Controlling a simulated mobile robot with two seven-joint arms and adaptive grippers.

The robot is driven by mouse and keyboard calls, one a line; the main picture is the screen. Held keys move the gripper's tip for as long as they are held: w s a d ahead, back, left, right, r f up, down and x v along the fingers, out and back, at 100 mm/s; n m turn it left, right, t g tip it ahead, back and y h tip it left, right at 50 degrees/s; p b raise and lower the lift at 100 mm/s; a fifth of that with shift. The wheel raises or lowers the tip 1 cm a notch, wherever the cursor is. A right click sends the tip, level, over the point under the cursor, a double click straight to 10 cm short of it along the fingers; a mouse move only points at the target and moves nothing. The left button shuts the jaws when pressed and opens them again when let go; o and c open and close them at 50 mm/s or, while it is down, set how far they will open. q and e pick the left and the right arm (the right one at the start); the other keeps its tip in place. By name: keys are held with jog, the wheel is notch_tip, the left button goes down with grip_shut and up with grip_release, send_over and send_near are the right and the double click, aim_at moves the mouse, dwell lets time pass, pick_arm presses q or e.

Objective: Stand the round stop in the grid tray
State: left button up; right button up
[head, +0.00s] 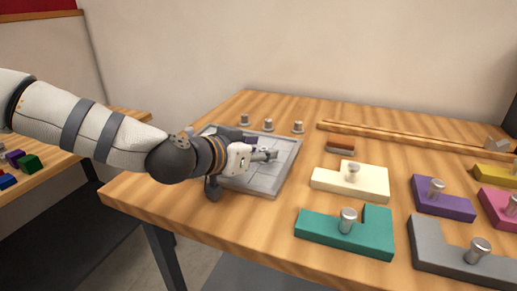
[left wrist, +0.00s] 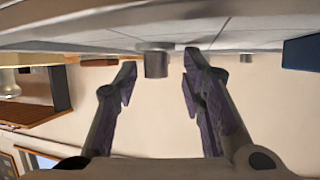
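The grey grid tray (head: 285,165) lies on the wooden table, and its lined surface (left wrist: 255,33) runs along the top of the upside-down left wrist view. A grey metal round stop (left wrist: 156,63) stands upright on or just beyond the tray, between my fingertips' lines in that view. My left gripper (head: 270,155) is low over the tray. Its two fingers (left wrist: 160,78) are spread, with a gap beside the stop, and I see no grip on it. In the head view the arm and fingers hide part of the tray. My right gripper is not in view.
Small metal posts (head: 268,124) stand behind the tray. To the right are a brown-topped block (head: 341,146) and cream (head: 330,180), teal (head: 330,232), purple (head: 450,204) and grey (head: 440,252) blocks with metal knobs. A wooden rail (head: 400,136) runs along the back.

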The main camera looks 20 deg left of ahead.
pick_arm(q)
jog(key=shift+r, duration=0.3)
jog(key=p+v, duration=0.1)
jog(key=v, duration=0.2)
jog(key=p+v, duration=0.1)
jog(key=v, duration=0.3)
jog(key=p+v, duration=0.1)
jog(key=v, duration=0.3)
jog(key=shift+r+p, duration=0.4)
jog(key=shift+r, duration=0.05)
jog(key=shift+s, duration=0.35)
jog(key=shift+s+a+f, duration=0.1)
jog(key=shift+s+f, duration=0.05)
jog(key=shift+f, duration=0.15)
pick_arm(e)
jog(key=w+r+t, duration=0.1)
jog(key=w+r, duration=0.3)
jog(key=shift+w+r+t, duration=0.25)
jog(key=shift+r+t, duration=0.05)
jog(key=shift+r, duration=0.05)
